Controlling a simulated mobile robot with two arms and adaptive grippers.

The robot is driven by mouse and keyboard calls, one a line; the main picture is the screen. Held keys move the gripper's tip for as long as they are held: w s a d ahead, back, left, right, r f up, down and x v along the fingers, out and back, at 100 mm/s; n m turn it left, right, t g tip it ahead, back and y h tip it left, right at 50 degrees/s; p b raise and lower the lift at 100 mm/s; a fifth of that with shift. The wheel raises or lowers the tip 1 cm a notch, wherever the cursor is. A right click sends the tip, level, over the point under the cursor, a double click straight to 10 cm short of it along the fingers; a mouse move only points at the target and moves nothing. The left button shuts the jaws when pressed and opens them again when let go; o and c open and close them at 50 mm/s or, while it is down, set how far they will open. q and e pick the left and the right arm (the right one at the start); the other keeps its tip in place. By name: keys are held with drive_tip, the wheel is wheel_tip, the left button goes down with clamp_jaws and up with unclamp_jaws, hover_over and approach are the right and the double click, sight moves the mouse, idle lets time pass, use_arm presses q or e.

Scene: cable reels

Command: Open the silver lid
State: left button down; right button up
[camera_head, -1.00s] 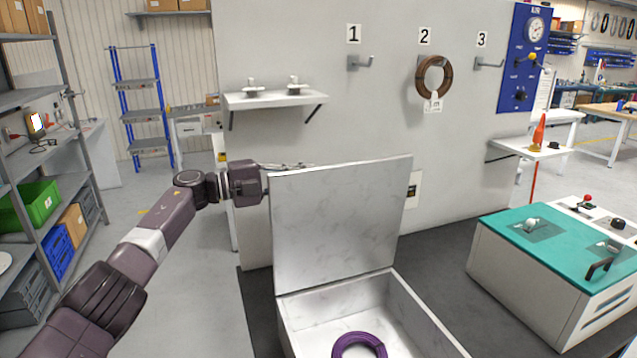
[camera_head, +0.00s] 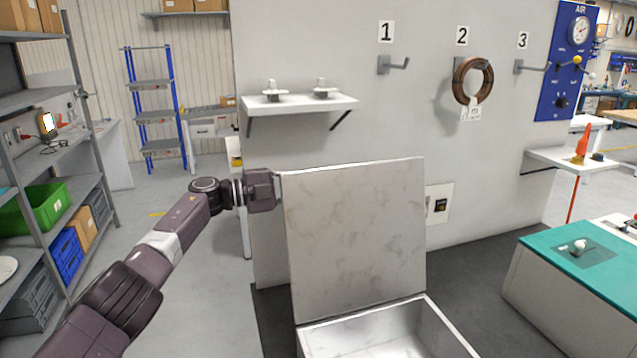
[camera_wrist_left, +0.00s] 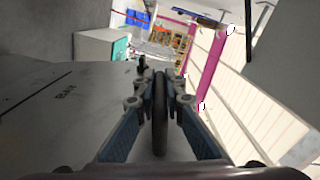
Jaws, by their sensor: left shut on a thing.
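The silver lid (camera_head: 355,235) stands raised, close to upright, at the back of the pale box (camera_head: 385,335). The box is open at the top, and only its upper part shows at the bottom of the head view. My left gripper (camera_wrist_left: 160,92) is at the lid's upper left; its fingers are hidden behind the lid in the head view. In the left wrist view the fingers close on a thin dark bar, which looks like the lid's handle. A grey panel with dark lettering (camera_wrist_left: 55,110) lies left of the fingers. My right gripper is not in view.
The grey wall (camera_head: 460,150) behind the lid carries a small shelf (camera_head: 300,104) and numbered hooks, with a brown coil (camera_head: 472,81) on hook 2. A teal-topped cabinet (camera_head: 590,245) stands at right. Shelving (camera_head: 60,190) with bins is at left. Floor between is clear.

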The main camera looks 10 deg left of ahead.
use_arm(q)
drive_tip(key=c, duration=2)
unclamp_jaws()
drive_tip(key=v, duration=1.2)
